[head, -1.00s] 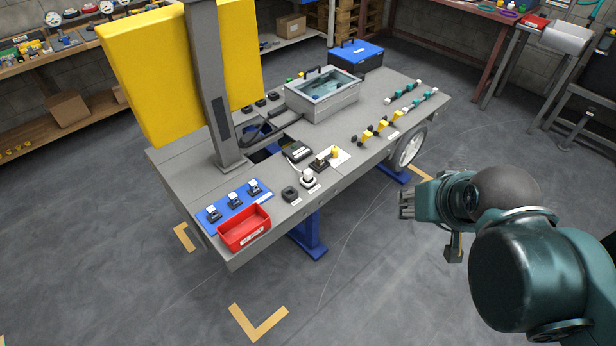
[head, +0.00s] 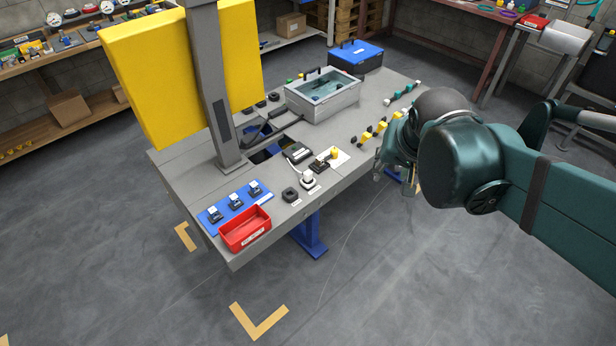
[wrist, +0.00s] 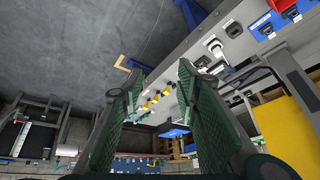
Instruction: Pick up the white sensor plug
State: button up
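The white sensor plug (head: 308,176) stands near the front edge of the grey workbench, beside a small black part, with a white label next to it. In the wrist view it seems to be the white piece (wrist: 214,45) on the bench, up and to the right of the fingers. My gripper (head: 391,180) is off the bench's front edge, to the right of the plug and apart from it, partly hidden by my own arm. In the wrist view the two fingers of my gripper (wrist: 160,72) are spread with nothing between them.
A yellow plug (head: 335,152) and black units stand behind. A grey post (head: 222,120) with a yellow panel rises from the bench. The floor in front is clear.

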jog(key=w+a+f+m+p, duration=0.1)
jog(key=w+a+f, duration=0.1)
jog(key=w+a, duration=0.45)
jog(key=m+g+h+p, duration=0.2)
jog(key=m+h+p, duration=0.15)
jog(key=m, duration=0.25)
send_near(308, 172)
jog(key=d+f, duration=0.1)
jog(key=shift+w+a+f+y+p, duration=0.1)
jog(key=shift+w+f+y+p, duration=0.15)
jog(key=shift+w+f+p, duration=0.2)
jog(key=shift+f, duration=0.15)
jog(key=shift+b+x, duration=0.3)
jog(key=shift+x, duration=0.9)
jog(key=shift+f, duration=0.1)
jog(key=shift+b+x, duration=0.85)
jog(key=shift+x, duration=1.65)
jog(key=shift+s, duration=0.15)
